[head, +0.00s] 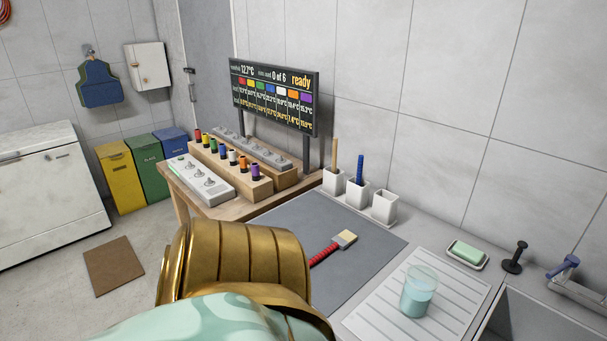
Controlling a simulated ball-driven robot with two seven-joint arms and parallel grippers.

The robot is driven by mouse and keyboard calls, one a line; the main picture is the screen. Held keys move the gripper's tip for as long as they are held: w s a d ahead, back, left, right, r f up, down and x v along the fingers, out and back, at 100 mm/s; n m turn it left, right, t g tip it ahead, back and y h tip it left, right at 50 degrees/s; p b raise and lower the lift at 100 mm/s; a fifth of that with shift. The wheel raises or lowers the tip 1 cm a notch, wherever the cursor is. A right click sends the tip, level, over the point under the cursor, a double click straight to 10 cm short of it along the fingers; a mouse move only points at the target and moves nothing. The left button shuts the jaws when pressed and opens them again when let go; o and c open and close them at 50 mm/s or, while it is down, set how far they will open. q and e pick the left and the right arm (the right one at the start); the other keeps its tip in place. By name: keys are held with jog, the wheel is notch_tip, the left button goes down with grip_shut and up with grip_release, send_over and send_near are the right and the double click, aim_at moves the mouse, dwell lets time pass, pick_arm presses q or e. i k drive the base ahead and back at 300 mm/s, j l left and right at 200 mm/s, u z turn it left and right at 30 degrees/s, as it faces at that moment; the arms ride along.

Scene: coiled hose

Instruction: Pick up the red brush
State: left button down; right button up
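The red brush (326,254) lies flat on a dark grey mat (358,276) on the counter. Its pale bristle end (346,238) points up and right. The lower left end of its red handle is hidden behind a large gold and mint-green part of my own body, close to the camera. Neither of my grippers shows in the head view, so I cannot see where they are relative to the brush.
Behind the mat stand white holders with a wooden-handled tool (333,160) and a blue tool (359,170); the right holder (384,207) looks empty. A glass of teal liquid (418,291) stands on a ribbed white board (450,308), right of the mat. A soap dish (480,263) is farther right.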

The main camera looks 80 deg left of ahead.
aim_at(343, 240)
jog(key=u, duration=2.2)
